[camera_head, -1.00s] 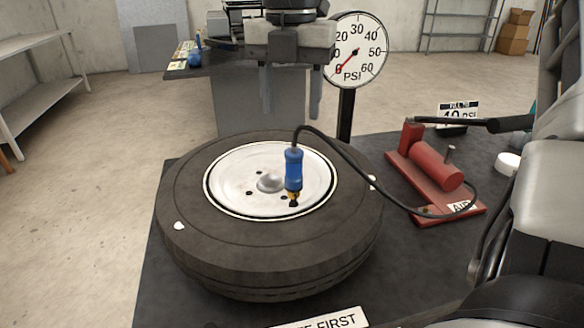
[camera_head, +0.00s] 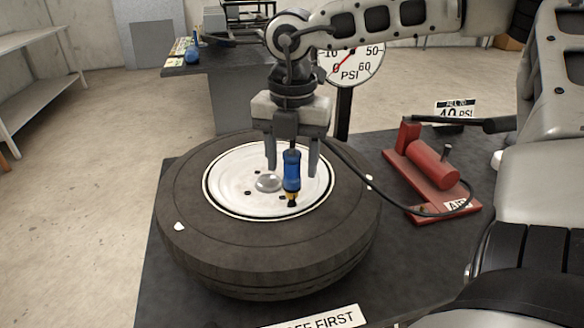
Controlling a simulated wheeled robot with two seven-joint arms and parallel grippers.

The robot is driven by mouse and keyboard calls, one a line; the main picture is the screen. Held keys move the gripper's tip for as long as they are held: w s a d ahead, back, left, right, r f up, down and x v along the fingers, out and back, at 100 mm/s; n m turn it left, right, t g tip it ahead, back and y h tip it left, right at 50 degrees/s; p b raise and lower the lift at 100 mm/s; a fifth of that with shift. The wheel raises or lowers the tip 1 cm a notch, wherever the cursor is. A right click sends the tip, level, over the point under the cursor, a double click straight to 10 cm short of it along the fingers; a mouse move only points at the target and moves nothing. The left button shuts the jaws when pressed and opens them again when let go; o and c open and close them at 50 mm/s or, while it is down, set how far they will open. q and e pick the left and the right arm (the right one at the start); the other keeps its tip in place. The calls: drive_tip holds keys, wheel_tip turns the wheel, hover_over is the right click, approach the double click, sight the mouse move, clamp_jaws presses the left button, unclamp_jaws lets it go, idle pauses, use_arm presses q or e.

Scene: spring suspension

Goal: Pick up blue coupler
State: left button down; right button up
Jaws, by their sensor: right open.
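The blue coupler (camera_head: 292,172) stands upright over the white wheel disc, its brass lower end near the disc's surface. A black hose runs from its top to the right. My right gripper (camera_head: 293,168) points straight down at the coupler and is open. One finger is left of the coupler and the other right of it, with a visible gap on each side. The coupler's top and the hose's start are hidden by the gripper body. My left gripper is not in view.
The black tyre (camera_head: 205,240) with its white disc (camera_head: 228,180) lies flat on the dark table (camera_head: 420,260). A red pump (camera_head: 432,168) stands to the right, joined to the hose. A pressure gauge (camera_head: 365,68) stands behind, partly covered by my arm.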

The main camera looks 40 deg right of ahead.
clamp_jaws()
drive_tip(key=shift+r, duration=0.1)
wheel_tip(320, 180, up, 11)
drive_tip(key=shift+r, duration=0.1)
drive_tip(key=shift+r+p, duration=0.7)
drive_tip(key=shift+r, duration=0.15)
